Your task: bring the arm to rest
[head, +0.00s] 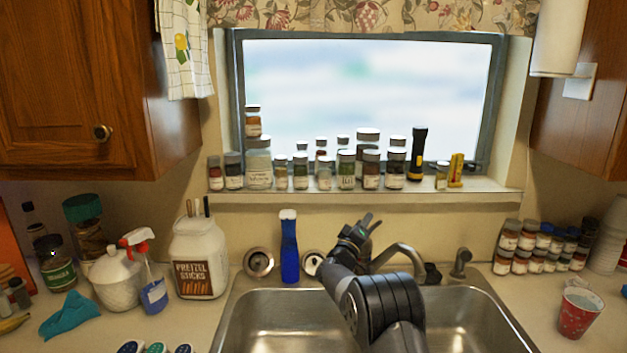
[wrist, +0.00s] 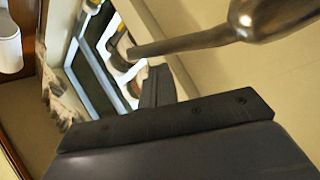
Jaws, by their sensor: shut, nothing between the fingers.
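My gripper (head: 369,222) is raised above the back of the sink, in front of the window sill. Its fingers point up and to the right in the head view, and nothing is held between them. My arm reaches up from the bottom of the head view, over the sink's middle. In the wrist view the gripper (wrist: 157,85) shows as a dark finger above a wide dark bar. The faucet (head: 400,255) is just right of the gripper, partly behind my arm. Its spout shows close by in the wrist view (wrist: 190,42); I cannot tell the exact gap.
A blue bottle (head: 289,250) stands left of my arm behind the sink (head: 262,318). Spice jars (head: 346,170) line the sill above. A pretzel jar (head: 199,257) and spray bottle (head: 152,285) stand left. A red cup (head: 578,312) stands right. Both basins look empty.

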